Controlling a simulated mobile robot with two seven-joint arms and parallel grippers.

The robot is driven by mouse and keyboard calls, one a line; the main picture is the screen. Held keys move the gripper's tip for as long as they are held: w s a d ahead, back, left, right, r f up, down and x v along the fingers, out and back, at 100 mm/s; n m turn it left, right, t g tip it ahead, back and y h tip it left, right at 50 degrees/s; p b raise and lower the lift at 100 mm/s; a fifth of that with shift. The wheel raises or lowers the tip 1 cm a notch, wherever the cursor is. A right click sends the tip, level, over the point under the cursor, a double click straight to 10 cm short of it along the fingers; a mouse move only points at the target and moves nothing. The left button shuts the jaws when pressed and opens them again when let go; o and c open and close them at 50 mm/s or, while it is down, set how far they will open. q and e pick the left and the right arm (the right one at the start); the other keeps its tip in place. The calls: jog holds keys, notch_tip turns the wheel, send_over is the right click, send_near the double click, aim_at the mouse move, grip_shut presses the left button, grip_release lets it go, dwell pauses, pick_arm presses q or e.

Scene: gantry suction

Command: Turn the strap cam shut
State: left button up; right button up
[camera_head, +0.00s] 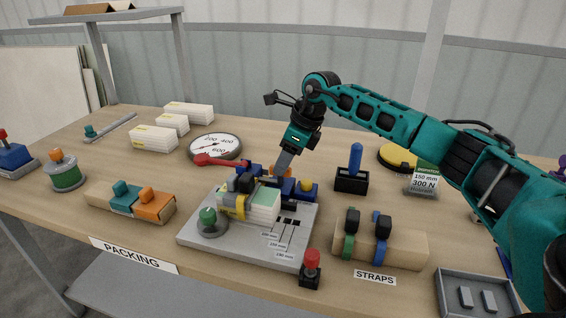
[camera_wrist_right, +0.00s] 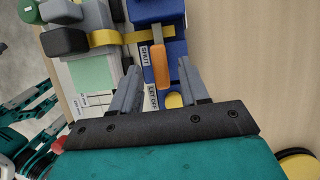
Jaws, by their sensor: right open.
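The strap cam is a blue block (camera_wrist_right: 147,12) with an orange-handled lever (camera_wrist_right: 160,66), seen in the right wrist view. Labels beside the lever read SHUT and LET OFF. The lever points toward the LET OFF side. A yellow strap (camera_wrist_right: 105,38) runs from the cam over a pale stack, which shows in the head view (camera_head: 262,205) on a grey plate (camera_head: 240,245). My right gripper (camera_wrist_right: 158,72) is open, with one finger on each side of the orange handle. I cannot tell whether either finger touches it. In the head view the right gripper (camera_head: 283,163) partly hides the cam.
A red-handled lever (camera_head: 215,161) and a round dial (camera_head: 215,147) lie behind the plate. A blue-handled tool (camera_head: 355,160) stands right of it. A red-knobbed post (camera_head: 311,268) stands in front. Bare table shows at the front left.

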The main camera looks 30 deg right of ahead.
jog(key=v, duration=1.1)
jog(key=shift+s+r+p, duration=0.2)
jog(key=shift+r+p, duration=0.05)
jog(key=shift+p, duration=0.05)
jog(key=shift+d, duration=0.1)
jog(key=shift+f, duration=0.1)
